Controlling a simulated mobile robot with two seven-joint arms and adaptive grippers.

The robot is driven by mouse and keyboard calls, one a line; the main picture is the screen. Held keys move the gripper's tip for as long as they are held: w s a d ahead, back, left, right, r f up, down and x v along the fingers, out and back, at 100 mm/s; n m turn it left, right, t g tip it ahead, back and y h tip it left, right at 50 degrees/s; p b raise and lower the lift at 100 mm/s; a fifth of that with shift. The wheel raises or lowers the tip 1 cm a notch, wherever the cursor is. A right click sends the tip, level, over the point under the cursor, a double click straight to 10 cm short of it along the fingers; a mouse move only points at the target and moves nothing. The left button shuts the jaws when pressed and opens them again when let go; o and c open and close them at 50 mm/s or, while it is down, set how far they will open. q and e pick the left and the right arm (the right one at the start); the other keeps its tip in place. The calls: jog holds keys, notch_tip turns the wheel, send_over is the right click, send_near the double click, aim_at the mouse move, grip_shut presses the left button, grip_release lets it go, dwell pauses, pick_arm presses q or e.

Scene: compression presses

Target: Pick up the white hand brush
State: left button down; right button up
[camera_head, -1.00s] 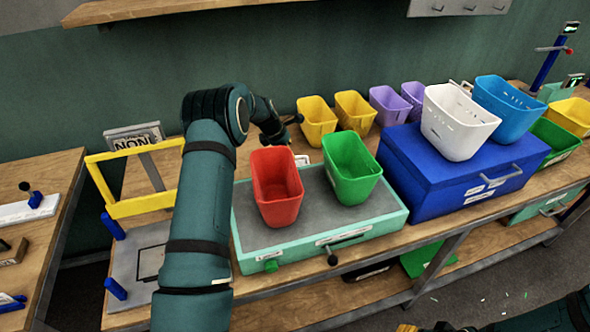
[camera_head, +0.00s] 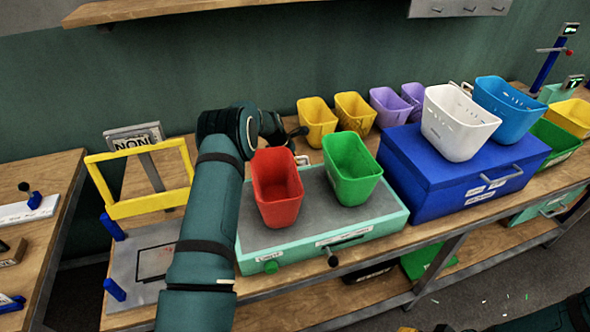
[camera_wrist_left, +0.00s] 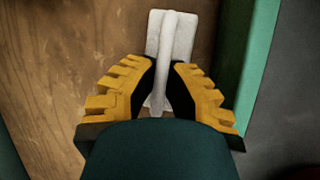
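The white hand brush (camera_wrist_left: 172,35) shows in the left wrist view, lying over brown wood beside a green edge. Its handle runs down between the two yellow-and-black fingers of my left gripper (camera_wrist_left: 164,68). The fingertips are close to the handle on both sides; whether they press on it is not clear. A small white piece (camera_head: 302,160) shows just behind the press, possibly part of the brush.
A red bin (camera_head: 277,187) and a green bin (camera_head: 352,168) stand on the green press (camera_head: 325,238). A blue box (camera_head: 440,185) right of it carries a white bin (camera_head: 457,122) and a blue bin. Yellow bins (camera_head: 317,122) and purple bins (camera_head: 388,107) stand behind.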

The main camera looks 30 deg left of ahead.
pick_arm(q)
jog(key=shift+r, duration=0.1)
dwell(0.3)
notch_tip(320, 180, up, 18)
jog(key=p, duration=0.1)
jog(key=shift+p, duration=0.35)
dwell(0.4)
